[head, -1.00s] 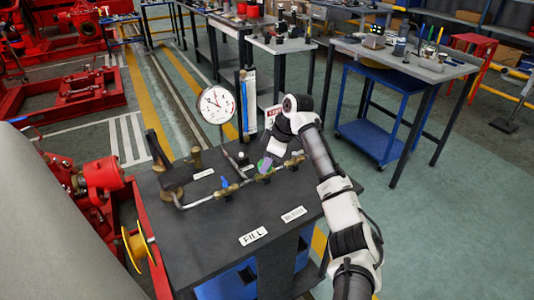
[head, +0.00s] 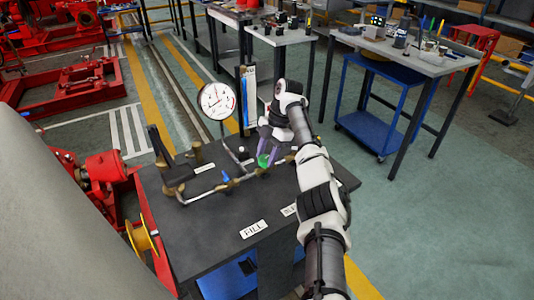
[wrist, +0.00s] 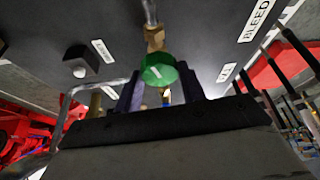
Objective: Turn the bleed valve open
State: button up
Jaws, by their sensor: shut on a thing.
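The bleed valve has a round green knob (head: 264,160) on a brass fitting of the pipework on the dark bench top. In the wrist view, the green knob (wrist: 158,70) sits between my two purplish fingers, below a brass fitting (wrist: 154,38). My gripper (head: 267,152) reaches down to the knob from above and is shut on it. A white BLEED label (wrist: 257,20) shows in the wrist view. My fingers partly hide the knob in the head view, and its turn angle cannot be told.
A blue-handled valve (head: 225,179) sits left on the same pipe. A dial gauge (head: 217,101) and a blue upright column (head: 248,98) stand behind. A FILL label (head: 253,229) lies on the clear front of the bench (head: 205,243).

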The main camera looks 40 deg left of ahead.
jog(key=shift+n+h, duration=0.3)
jog(key=shift+n, duration=0.3)
jog(key=o, duration=1)
